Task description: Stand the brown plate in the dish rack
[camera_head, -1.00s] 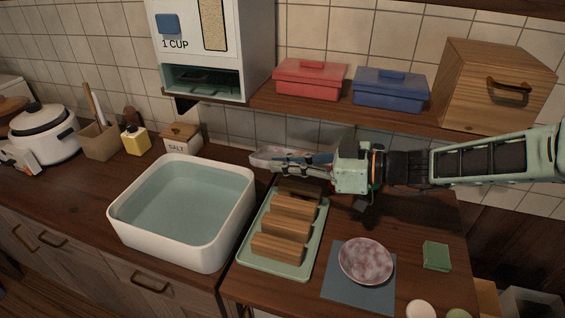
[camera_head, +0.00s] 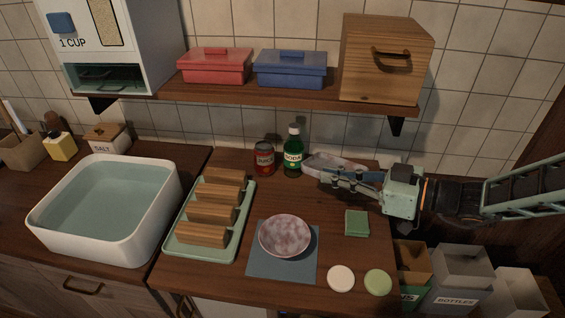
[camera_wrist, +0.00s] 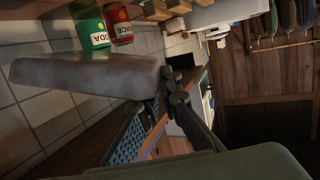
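The shallow grey-brown mottled dish (camera_head: 318,161) at the back of the counter appears to be the brown plate, though it looks pale. It fills the upper left of the wrist view (camera_wrist: 85,74). My gripper (camera_head: 352,177) has its fingers at the dish's near right side and appears shut on it; the contact is partly hidden. The dish looks roughly flat, and I cannot tell its height above the counter. The dish rack (camera_head: 240,222), a green tray with several upright wooden blocks, stands to the left, apart from my gripper.
A red can (camera_head: 264,160) and green soda bottle (camera_head: 293,157) stand between rack and dish. A pinkish mottled bowl (camera_head: 285,236) sits on a blue mat (camera_head: 262,266). A green sponge (camera_head: 357,223) lies right. The white basin (camera_head: 60,238) is left; a shelf (camera_head: 250,100) overhangs.

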